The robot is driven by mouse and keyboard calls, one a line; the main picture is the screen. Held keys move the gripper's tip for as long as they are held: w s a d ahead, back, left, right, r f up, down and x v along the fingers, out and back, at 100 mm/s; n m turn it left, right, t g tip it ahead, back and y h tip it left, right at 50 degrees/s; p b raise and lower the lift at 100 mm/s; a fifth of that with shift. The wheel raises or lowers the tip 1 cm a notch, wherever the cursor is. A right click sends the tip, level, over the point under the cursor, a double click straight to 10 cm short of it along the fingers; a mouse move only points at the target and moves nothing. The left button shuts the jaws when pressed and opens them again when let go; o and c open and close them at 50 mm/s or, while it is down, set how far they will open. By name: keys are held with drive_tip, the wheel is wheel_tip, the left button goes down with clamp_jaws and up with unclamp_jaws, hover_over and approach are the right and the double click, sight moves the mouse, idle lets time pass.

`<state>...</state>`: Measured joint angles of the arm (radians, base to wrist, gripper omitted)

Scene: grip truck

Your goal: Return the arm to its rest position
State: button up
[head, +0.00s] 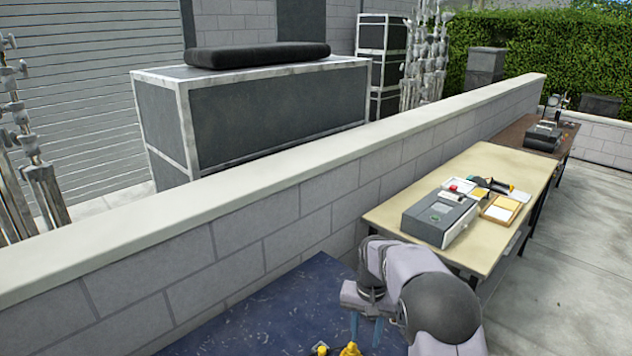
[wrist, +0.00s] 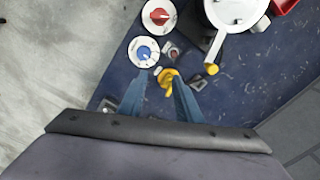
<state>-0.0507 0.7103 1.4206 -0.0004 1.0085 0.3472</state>
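My gripper (wrist: 159,76) has two blue fingers that stand apart with a gap between them, and nothing is visibly held. In the wrist view it points down over a dark blue worktop (wrist: 262,68). A small yellow part (wrist: 169,77) shows between and beyond the fingertips; how far below them it lies I cannot tell. In the head view my gripper (head: 366,330) hangs from my bent arm at the bottom, over the blue worktop (head: 285,310). Yellow parts (head: 349,350) show below it at the picture's bottom edge.
On the worktop are a red-knobbed dial (wrist: 158,14), a blue-knobbed dial (wrist: 144,52), a white round device (wrist: 236,12) and a red container (wrist: 285,5). In the head view, a low block wall (head: 240,235) runs behind the worktop; a cream table (head: 480,175) stands to the right.

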drive_tip(key=s+d+r+n, duration=0.1)
drive_tip(key=s, duration=1.2)
drive_tip(key=s+d+r+n, duration=0.1)
drive_tip(key=s+n, duration=0.1)
drive_tip(key=s, duration=1.2)
drive_tip(key=shift+s+d, duration=0.25)
drive_tip(key=shift+s, duration=0.05)
